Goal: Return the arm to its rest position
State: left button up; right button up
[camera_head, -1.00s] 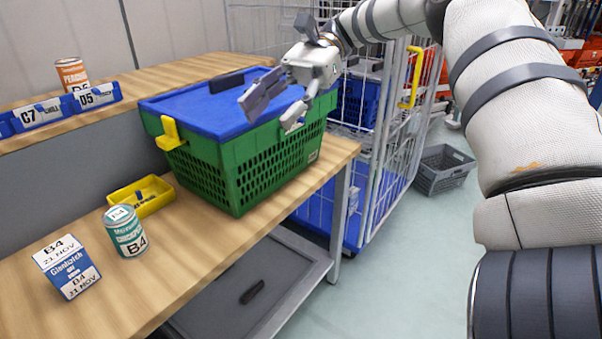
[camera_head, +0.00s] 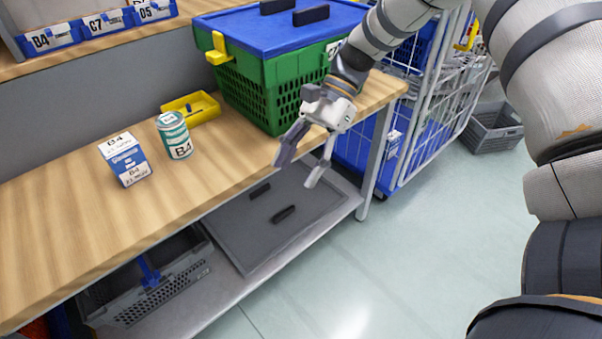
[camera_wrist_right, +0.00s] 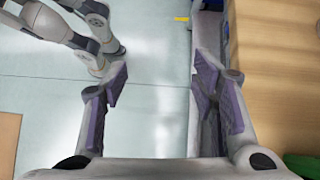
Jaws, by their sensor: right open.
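My right gripper (camera_head: 299,165) is open and empty in front of the wooden bench's edge, below and in front of the green crate. In the right wrist view its two fingers (camera_wrist_right: 160,90) stand wide apart with only pale floor between them. The right arm comes in from the upper right of the head view. In the wrist view another arm of mine shows at the upper left. My left gripper does not show in the head view.
A green crate (camera_head: 247,93) with a blue lid (camera_head: 270,32) stands on the bench (camera_head: 60,215). A B4 box (camera_head: 124,160), a B4 can (camera_head: 175,137) and a yellow tray (camera_head: 191,109) stand left of it. A wire cage trolley (camera_head: 432,95) is behind.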

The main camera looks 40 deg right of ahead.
jog(key=shift+s+a+f+h, duration=0.1)
jog(key=shift+s+f+h, duration=0.1)
jog(key=shift+f, duration=0.35)
jog(key=shift+s+a+f+h, duration=0.1)
jog(key=shift+s+f, duration=0.1)
jog(key=shift+f, duration=0.3)
